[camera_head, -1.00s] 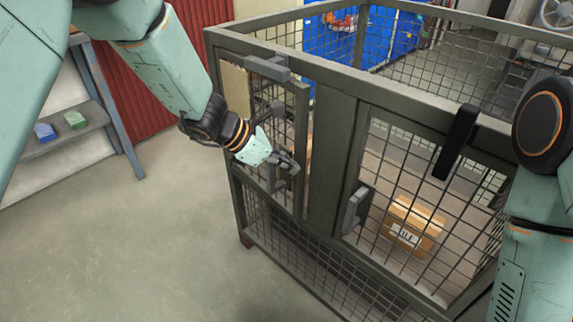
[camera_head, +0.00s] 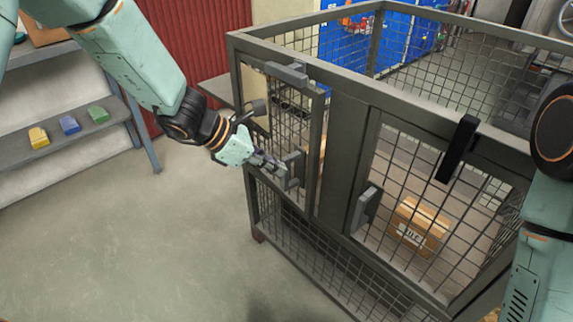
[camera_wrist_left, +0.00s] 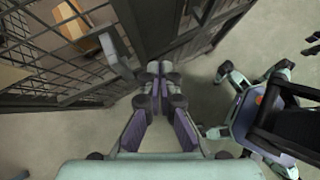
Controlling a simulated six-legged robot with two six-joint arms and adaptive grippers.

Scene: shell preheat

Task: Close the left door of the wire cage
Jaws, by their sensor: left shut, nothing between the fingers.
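The wire cage (camera_head: 345,150) is a grey metal frame with mesh panels, in the middle and right of the head view. Its left door (camera_head: 318,150) is a narrow mesh panel left of the wide post. It stands in or close to its frame; I cannot tell if it is fully closed. Its grey handle (camera_head: 293,168) shows on the front. My left gripper (camera_head: 272,164) is shut and empty, its tips just left of the handle; contact is unclear. In the left wrist view its fingers (camera_wrist_left: 159,78) are together beside the handle (camera_wrist_left: 118,48). My right gripper is out of view.
The right door, with its own handle (camera_head: 365,207), looks closed. A cardboard box (camera_head: 419,228) sits inside the cage. A black bracket (camera_head: 458,148) hangs on the top rail. A shelf (camera_head: 60,145) with small coloured items stands at left. The floor (camera_head: 150,245) in front is clear.

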